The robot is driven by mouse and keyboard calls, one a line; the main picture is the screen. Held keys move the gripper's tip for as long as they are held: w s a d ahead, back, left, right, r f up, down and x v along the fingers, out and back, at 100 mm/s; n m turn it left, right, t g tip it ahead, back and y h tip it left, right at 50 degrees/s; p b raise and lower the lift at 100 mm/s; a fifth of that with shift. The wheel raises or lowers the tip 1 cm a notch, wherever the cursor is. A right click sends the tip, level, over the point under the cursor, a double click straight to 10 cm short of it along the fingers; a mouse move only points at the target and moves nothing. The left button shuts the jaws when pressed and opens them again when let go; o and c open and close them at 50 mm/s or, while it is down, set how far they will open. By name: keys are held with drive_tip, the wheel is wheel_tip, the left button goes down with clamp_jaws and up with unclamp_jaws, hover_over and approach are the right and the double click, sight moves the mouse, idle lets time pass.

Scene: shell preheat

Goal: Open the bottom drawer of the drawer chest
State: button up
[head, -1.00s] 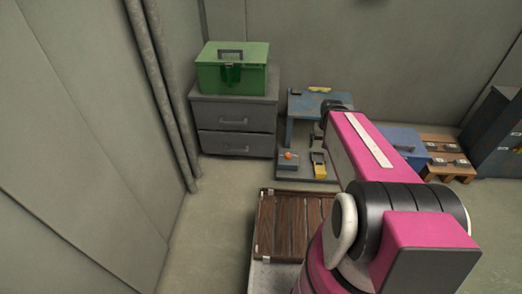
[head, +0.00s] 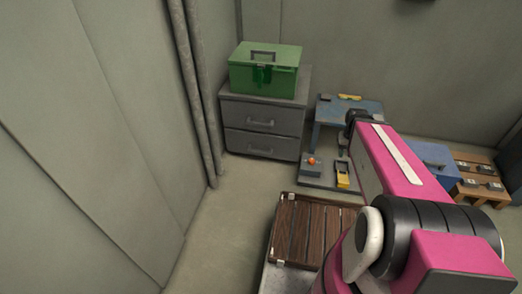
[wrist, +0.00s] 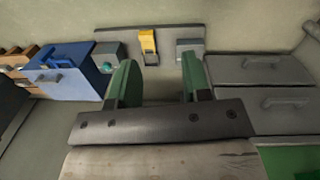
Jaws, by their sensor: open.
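The grey drawer chest (head: 264,112) stands against the back wall, left of centre in the head view. It has two drawers with bar handles, and both look closed. The bottom drawer (head: 262,145) is the lower one. In the upside-down wrist view the chest is at the right, with the bottom drawer (wrist: 236,75) above the top drawer (wrist: 270,120). My gripper (wrist: 158,80) is open and empty, its green fingers apart. It is away from the chest, to its right in the head view, where my arm mostly hides it.
A green toolbox (head: 266,70) sits on the chest. A blue table (head: 350,108) with small items stands right of it. A slatted wooden crate (head: 312,230) lies in the foreground. A blue box (head: 436,160) is at the right. Bare floor lies before the chest.

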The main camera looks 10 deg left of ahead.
drive_tip(key=w+a+f+n+h, duration=0.5)
drive_tip(key=w+a+f+n, duration=0.2)
drive_tip(key=w+f+n, duration=0.4)
drive_tip(key=n+t+h, duration=0.7)
drive_tip(key=n+t, duration=0.6)
drive_tip(key=n, duration=2)
approach(260, 152)
drive_tip(key=x, duration=1)
drive_tip(key=shift+w+f, duration=0.1)
drive_tip(key=shift+f, duration=0.1)
clamp_jaws()
